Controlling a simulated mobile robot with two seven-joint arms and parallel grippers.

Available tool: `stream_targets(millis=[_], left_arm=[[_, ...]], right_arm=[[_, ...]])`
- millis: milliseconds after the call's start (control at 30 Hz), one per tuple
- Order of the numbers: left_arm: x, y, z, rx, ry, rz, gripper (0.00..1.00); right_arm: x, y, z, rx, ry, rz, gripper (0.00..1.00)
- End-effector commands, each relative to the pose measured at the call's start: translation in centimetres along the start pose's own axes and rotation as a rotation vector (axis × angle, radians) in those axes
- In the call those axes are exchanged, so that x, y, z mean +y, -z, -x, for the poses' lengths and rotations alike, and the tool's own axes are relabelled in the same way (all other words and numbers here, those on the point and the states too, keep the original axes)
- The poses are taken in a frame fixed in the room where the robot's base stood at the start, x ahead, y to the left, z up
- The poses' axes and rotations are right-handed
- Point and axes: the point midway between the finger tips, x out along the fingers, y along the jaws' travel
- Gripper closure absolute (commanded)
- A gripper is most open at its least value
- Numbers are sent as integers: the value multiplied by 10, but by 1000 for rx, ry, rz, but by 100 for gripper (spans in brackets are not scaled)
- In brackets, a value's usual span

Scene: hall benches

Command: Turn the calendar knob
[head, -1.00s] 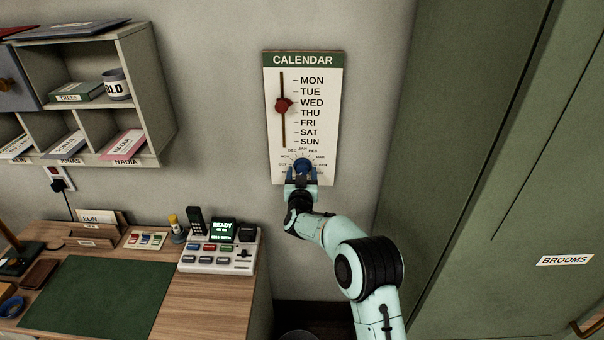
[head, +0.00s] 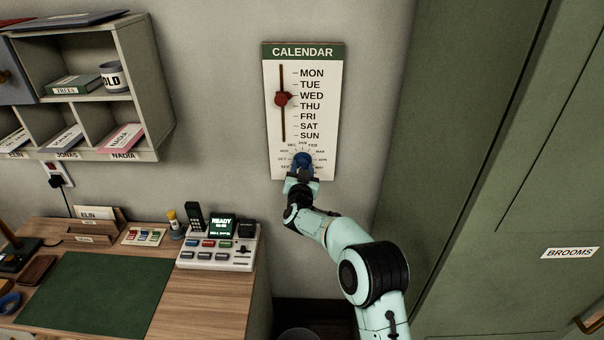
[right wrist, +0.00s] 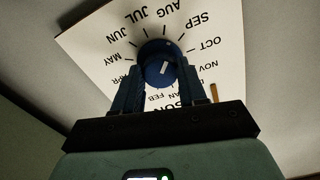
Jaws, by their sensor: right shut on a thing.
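The calendar (head: 303,120) is a white wall board with a green header, a day list and a round month dial at the bottom. Its blue calendar knob (head: 302,158) sits in the dial's middle and also shows in the right wrist view (right wrist: 157,58), with a white mark on its face. Which month the mark points at I cannot tell. My right gripper (head: 302,168) is shut on the knob, its fingers on either side of it in the right wrist view (right wrist: 160,78); they hide part of the dial. My left gripper is not in view.
A red slider (head: 282,99) stands by WED on the calendar. A green cabinet (head: 480,130) labelled BROOMS is at the right. Left are wall shelves (head: 150,80) and a desk (head: 205,300) with a button console (head: 253,252). Bare wall surrounds the calendar.

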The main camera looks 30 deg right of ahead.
Motion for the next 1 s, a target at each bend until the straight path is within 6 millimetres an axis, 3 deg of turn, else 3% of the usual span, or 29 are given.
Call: stream_targets(millis=[300,1000], left_arm=[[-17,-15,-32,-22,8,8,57],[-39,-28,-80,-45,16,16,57]], right_arm=[[1,-2,1,5,0,-301,89],[0,1,0,5,2,-963,89]])
